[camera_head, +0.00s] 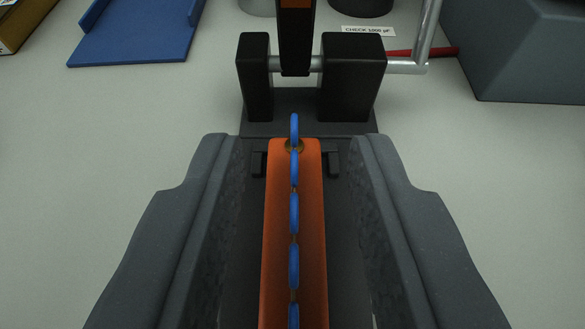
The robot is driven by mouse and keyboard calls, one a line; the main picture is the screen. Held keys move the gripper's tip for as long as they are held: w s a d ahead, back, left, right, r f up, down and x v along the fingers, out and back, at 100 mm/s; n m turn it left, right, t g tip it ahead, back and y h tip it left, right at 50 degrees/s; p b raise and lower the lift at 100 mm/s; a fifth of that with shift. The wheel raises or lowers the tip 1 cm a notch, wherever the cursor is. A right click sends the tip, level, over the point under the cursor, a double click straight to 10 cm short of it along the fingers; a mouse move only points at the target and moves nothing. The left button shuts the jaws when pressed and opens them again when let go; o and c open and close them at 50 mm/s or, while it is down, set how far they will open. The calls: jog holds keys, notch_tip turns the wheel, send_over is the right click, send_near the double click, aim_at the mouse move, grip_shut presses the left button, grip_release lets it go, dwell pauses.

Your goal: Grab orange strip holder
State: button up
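The orange strip holder (312,200) is a long narrow orange bar in the lower middle of the view, with several blue discs (294,213) in a row along its top. It lies over a dark base. My gripper (298,150) is open, with one grey finger on each side of the orange holder. Gaps show between both fingers and the holder, so neither touches it. The near end of the holder runs out of the picture.
A black stand with two posts (353,78) and a metal rod with a crank (424,45) is just beyond the holder. A blue tray (135,35) lies at upper left, a grey block (520,50) at upper right. A red rod (437,52) and a printed label (368,31) are behind.

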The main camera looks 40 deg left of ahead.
jog(key=shift+x, duration=0.85)
grip_shut()
jog(key=shift+r, duration=0.1)
